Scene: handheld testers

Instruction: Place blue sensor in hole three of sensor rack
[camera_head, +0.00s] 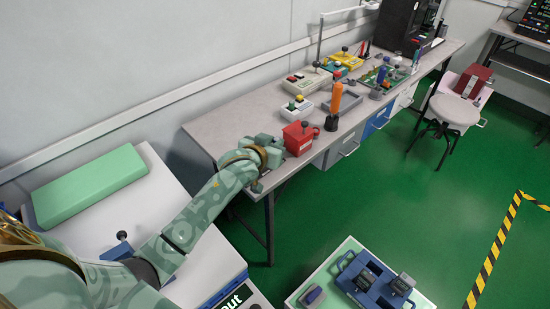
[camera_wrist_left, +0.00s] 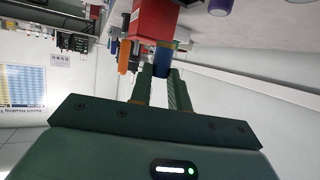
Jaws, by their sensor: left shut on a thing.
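My left gripper (camera_wrist_left: 161,79) is shut on a small blue thing, likely the blue sensor (camera_wrist_left: 164,59), whose end shows between the fingertips in the left wrist view. In the head view my left gripper (camera_head: 268,153) is at the near end of the grey bench, just left of a red box (camera_head: 299,138). The blue sensor is hidden there behind my wrist. A blue rack (camera_head: 352,272) with dark, black-topped pieces in it sits on a pale cart at the bottom right. I cannot tell for sure that it is the sensor rack. My right gripper is not in view.
The grey bench (camera_head: 232,112) carries an orange-handled tool (camera_head: 336,98), a grey tray (camera_head: 343,101) and several handheld testers. A white cart with a green case (camera_head: 90,185) stands at the left. Green floor (camera_head: 400,210) lies open between bench and pale cart.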

